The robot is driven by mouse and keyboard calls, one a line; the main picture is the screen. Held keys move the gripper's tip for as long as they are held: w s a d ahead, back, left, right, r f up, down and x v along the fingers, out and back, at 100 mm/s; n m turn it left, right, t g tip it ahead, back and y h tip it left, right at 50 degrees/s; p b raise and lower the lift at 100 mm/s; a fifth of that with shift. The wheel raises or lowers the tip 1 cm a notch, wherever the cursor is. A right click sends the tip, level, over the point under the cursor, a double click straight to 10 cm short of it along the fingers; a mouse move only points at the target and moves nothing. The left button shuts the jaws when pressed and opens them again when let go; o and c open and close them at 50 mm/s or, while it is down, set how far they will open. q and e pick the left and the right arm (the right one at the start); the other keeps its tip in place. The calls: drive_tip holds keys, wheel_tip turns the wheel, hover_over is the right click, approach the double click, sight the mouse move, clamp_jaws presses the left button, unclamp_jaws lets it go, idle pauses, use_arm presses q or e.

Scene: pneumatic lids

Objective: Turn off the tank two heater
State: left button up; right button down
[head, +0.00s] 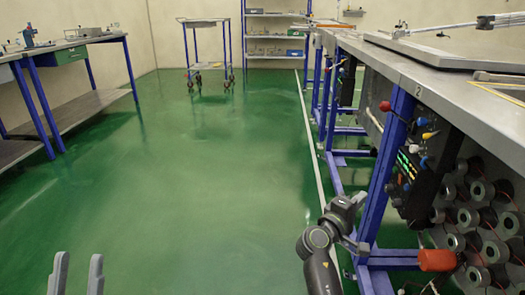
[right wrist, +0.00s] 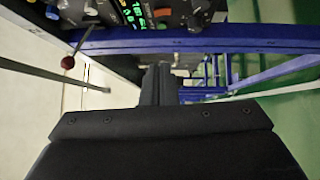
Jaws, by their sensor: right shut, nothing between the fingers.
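The tank two control panel (head: 408,178) is a dark box with lit green and orange indicators, mounted under the bench edge marked "2". In the right wrist view the panel (right wrist: 160,22) shows upside down at the top, with green digits, knobs and buttons. I cannot tell which control is the heater switch. My right gripper (right wrist: 158,70) is shut and empty, apart from the panel and beside a blue frame bar. In the head view my right arm reaches up at the lower right, below and left of the panel. My left gripper (head: 79,258) is open and empty at the bottom left.
A blue bench leg (head: 386,165) stands left of the panel. Red, yellow and blue knobs (head: 424,135) stick out above it. A red-ended lever (right wrist: 68,62) juts out in the wrist view. Metal cylinders (head: 480,220) are racked at right. The green floor (head: 190,190) is clear.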

use_arm(q)
drive_tip(key=shift+s+a+f+y, duration=0.1)
drive_tip(key=shift+s+a+y, duration=0.1)
drive_tip(key=shift+y, duration=0.1)
use_arm(e)
drive_tip(key=shift+f+h, duration=0.2)
drive_tip(key=shift+h, duration=0.1)
